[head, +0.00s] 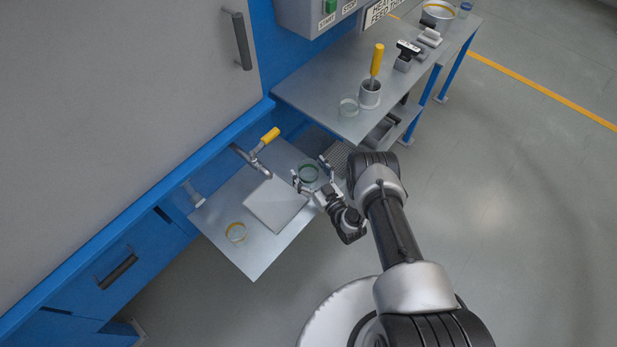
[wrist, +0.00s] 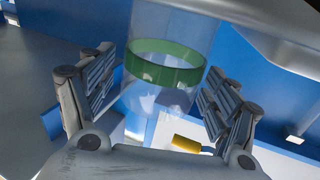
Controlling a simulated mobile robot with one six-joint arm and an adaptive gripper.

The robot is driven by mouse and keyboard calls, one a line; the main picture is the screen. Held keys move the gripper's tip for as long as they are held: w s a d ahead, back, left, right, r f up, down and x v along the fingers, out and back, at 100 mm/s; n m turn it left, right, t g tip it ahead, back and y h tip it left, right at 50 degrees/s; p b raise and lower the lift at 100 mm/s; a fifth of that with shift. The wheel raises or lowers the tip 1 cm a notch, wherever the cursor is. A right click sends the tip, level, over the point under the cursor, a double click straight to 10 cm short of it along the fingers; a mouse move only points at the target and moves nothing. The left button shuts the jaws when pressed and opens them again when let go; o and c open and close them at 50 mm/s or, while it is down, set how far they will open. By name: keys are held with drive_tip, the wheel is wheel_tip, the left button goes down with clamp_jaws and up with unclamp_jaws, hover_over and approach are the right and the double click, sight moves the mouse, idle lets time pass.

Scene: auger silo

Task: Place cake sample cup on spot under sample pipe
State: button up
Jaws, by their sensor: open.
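A clear cup with a green band (head: 309,173) is at the right end of the low metal shelf (head: 245,262). My gripper (head: 310,171) is open, with its fingers on either side of this cup. In the wrist view the green-banded cup (wrist: 165,66) stands between the spread fingers, with gaps showing. I cannot tell by label which one is the cake cup. The sample pipe (head: 245,155) with a yellow handle points down over the shelf, near a pale square plate (head: 275,203).
The blue machine (head: 150,190) borders the shelf at the left. Open floor (head: 520,220) lies to the right.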

drive_tip(key=shift+w+a, duration=0.1)
drive_tip(key=shift+w, duration=0.1)
drive_tip(key=c, duration=1.2)
wheel_tip(320, 180, up, 20)
drive_tip(key=p, duration=0.8)
drive_tip(key=w+d+r+m+t+h, duration=0.1)
drive_tip(key=w+d+r+m+h, duration=0.2)
drive_tip(key=r, duration=0.5)
drive_tip(key=w+d+r+t+h, duration=0.15)
drive_tip(key=d+r, duration=0.25)
drive_tip(key=r, duration=0.4)
drive_tip(key=s+d+r+m+h, duration=0.1)
drive_tip(key=d+r, duration=0.2)
drive_tip(key=r, duration=0.2)
drive_tip(key=s+d+r+m+h, duration=0.1)
drive_tip(key=d+r+h, duration=0.1)
drive_tip(key=r, duration=0.3)
drive_tip(key=s+d+r+m+h, duration=0.1)
drive_tip(key=d+r+h, duration=0.1)
drive_tip(key=d+r, duration=0.2)
drive_tip(key=shift+s+d+r+m+t+h, duration=0.15)
drive_tip(key=shift+s+d+r+m, duration=0.05)
drive_tip(key=shift+r, duration=0.25)
drive_tip(key=shift+s+d+r+m+t+h, duration=0.1)
drive_tip(key=shift+s+d+r+m, duration=0.1)
drive_tip(key=shift+r, duration=0.25)
